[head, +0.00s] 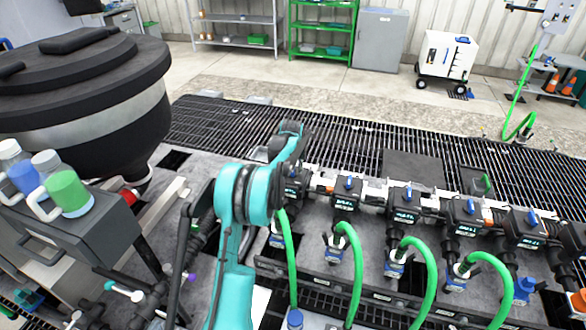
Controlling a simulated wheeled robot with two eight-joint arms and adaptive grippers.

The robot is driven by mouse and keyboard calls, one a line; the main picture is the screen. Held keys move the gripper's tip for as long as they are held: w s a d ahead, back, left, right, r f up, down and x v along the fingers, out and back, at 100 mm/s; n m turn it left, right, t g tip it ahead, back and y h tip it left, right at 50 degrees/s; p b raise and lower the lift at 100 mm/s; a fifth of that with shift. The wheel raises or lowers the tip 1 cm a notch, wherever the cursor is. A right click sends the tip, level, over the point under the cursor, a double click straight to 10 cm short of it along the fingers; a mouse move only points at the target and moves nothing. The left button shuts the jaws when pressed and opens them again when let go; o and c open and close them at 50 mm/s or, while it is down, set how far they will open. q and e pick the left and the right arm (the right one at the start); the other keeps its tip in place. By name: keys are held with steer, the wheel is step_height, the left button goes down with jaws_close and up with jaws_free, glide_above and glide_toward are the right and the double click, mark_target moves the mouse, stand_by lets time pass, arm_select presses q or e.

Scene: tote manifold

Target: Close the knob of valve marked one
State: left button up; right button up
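A row of black valves runs along the manifold to the right of my arm, each with a blue knob on top. The leftmost valve (293,188) is partly covered by my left arm. The second valve (346,198), third valve (405,212), fourth valve (466,215) and fifth valve (525,230) stand further right. Their white markings are too small to read, so I cannot tell which is marked one. My teal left arm rises from the bottom, and its dark far end, by my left gripper (290,130), is near the leftmost valve. Its fingers cannot be made out. My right gripper is not in view.
Green hoses (424,275) loop in front of the valves. A large black-lidded tank (85,85) and a grey box (75,235) with capped bottles (65,190) stand at left. Black floor grating (220,125) lies behind. Shelves and a white cart (446,58) are far back.

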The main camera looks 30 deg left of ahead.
arm_select(q)
jaws_close()
steer(key=shift+m+h+p, duration=0.3)
steer(key=shift+m+h, duration=0.3)
steer(key=shift+m, duration=1)
jaws_free()
